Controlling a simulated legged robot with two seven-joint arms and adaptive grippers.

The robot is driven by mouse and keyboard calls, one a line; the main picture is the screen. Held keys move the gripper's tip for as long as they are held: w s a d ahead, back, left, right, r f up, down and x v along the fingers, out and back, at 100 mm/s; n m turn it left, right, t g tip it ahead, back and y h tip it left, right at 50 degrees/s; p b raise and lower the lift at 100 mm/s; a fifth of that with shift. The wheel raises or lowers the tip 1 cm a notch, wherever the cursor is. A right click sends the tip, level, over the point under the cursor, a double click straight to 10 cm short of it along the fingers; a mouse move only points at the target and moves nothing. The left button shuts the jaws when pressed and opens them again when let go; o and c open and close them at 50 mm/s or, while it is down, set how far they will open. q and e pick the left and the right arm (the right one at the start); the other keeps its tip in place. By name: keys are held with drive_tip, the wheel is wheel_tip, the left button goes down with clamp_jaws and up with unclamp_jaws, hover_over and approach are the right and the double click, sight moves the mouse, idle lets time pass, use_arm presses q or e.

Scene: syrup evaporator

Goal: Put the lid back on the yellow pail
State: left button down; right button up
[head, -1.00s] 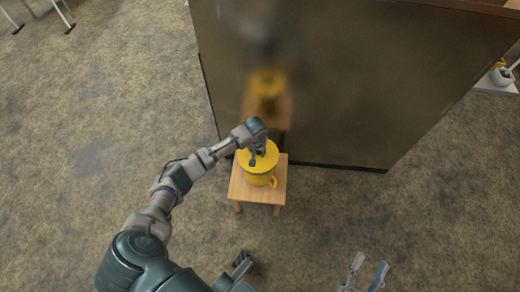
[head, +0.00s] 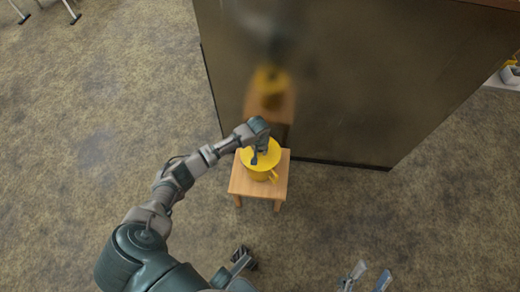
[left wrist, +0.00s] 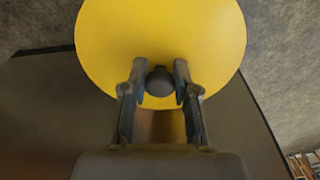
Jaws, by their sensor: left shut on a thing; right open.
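The yellow pail (head: 262,175) stands on a small wooden stool, with its handle toward the lower right. The yellow lid (head: 250,156) is over the pail's top and hides its opening; I cannot tell whether its rim is fully seated. My left gripper (head: 262,161) is above the lid. In the left wrist view, the left gripper (left wrist: 160,88) is shut on the lid's dark round knob (left wrist: 160,82), and the yellow lid (left wrist: 160,40) fills the upper middle. My right gripper (head: 365,278) is open and empty at the bottom edge, away from the pail.
The wooden stool (head: 247,187) stands close against a large dark metallic panel (head: 340,90), which reflects the pail. The floor (head: 100,130) left of the stool is clear. Another white and yellow item (head: 511,73) is cut off at the right edge.

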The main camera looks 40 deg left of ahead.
drive_tip(key=shift+s+r, duration=0.15)
drive_tip(key=shift+r, duration=0.05)
use_arm(q)
drive_tip(key=shift+r+p, duration=0.1)
drive_tip(key=shift+p, duration=0.2)
use_arm(e)
drive_tip(key=shift+r, duration=0.25)
use_arm(q)
drive_tip(key=shift+s, duration=0.15)
use_arm(e)
drive_tip(key=shift+r, duration=0.4)
use_arm(q)
drive_tip(key=shift+r+p, duration=0.1)
drive_tip(key=shift+p, duration=0.55)
use_arm(e)
drive_tip(key=shift+s+r, duration=0.1)
drive_tip(key=shift+r, duration=0.5)
use_arm(q)
drive_tip(key=shift+f+p, duration=0.25)
drive_tip(key=shift+p, duration=0.05)
use_arm(e)
drive_tip(key=shift+r+t, duration=0.3)
drive_tip(key=shift+r, duration=0.1)
use_arm(q)
drive_tip(key=shift+d+p, duration=0.1)
drive_tip(key=shift+p, duration=0.2)
use_arm(e)
drive_tip(key=shift+s+r, duration=0.1)
drive_tip(key=shift+r, duration=0.35)
idle(0.3)
